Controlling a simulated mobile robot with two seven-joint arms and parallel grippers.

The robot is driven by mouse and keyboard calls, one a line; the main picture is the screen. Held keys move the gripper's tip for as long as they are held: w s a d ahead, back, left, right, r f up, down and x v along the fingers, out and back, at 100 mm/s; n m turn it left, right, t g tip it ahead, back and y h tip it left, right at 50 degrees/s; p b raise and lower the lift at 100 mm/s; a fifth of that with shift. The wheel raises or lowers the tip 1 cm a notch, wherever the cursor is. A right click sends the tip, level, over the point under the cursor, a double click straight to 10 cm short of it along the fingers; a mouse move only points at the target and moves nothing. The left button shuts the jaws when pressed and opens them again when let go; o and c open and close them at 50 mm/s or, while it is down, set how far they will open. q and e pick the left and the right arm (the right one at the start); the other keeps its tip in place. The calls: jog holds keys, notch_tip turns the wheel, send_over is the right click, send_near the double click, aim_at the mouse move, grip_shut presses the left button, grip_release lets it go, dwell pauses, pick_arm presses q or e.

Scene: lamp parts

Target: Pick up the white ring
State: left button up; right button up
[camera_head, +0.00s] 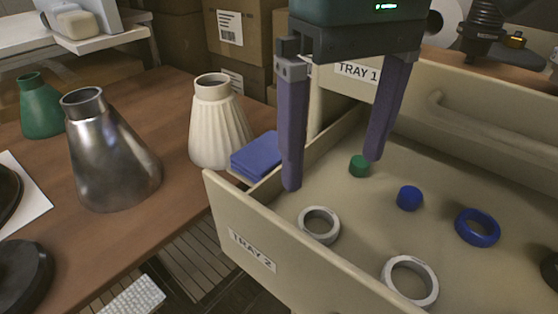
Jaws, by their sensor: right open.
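Two pale rings lie flat and apart in the tray labelled TRAY 2 (225,215). One whitish ring (322,240) is near the tray's left wall, and another whitish ring (429,271) is nearer the front. My right gripper (332,170) comes down from the top with two purple fingers spread wide and nothing between them. Its left fingertip appears just above and left of the first whitish ring in the picture. Its right fingertip is beside a green cap. My left gripper is not in view.
A green cap (359,166), a blue cap (409,198) and a blue ring (477,238) lie in the tray. On the wooden table (185,215) at left stand a cream ribbed shade (219,130), a metal shade (112,160) and a green shade (42,110). Blue blocks (256,154) sit beside the tray wall.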

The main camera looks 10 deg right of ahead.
jog(key=b, duration=0.1)
send_over(318, 230)
jog(key=f, duration=0.4)
jog(key=shift+s+f, duration=0.25)
jog(key=shift+s, duration=0.1)
jog(key=f, duration=0.1)
jog(key=f+b, duration=0.1)
jog(key=f, duration=0.2)
jog(key=shift+w+f+b, duration=0.25)
jog(key=shift+w+b, duration=0.1)
jog(key=shift+w, duration=0.05)
jog(key=shift+f, duration=0.45)
jog(key=c, duration=1.4)
jog(key=shift+r, duration=0.15)
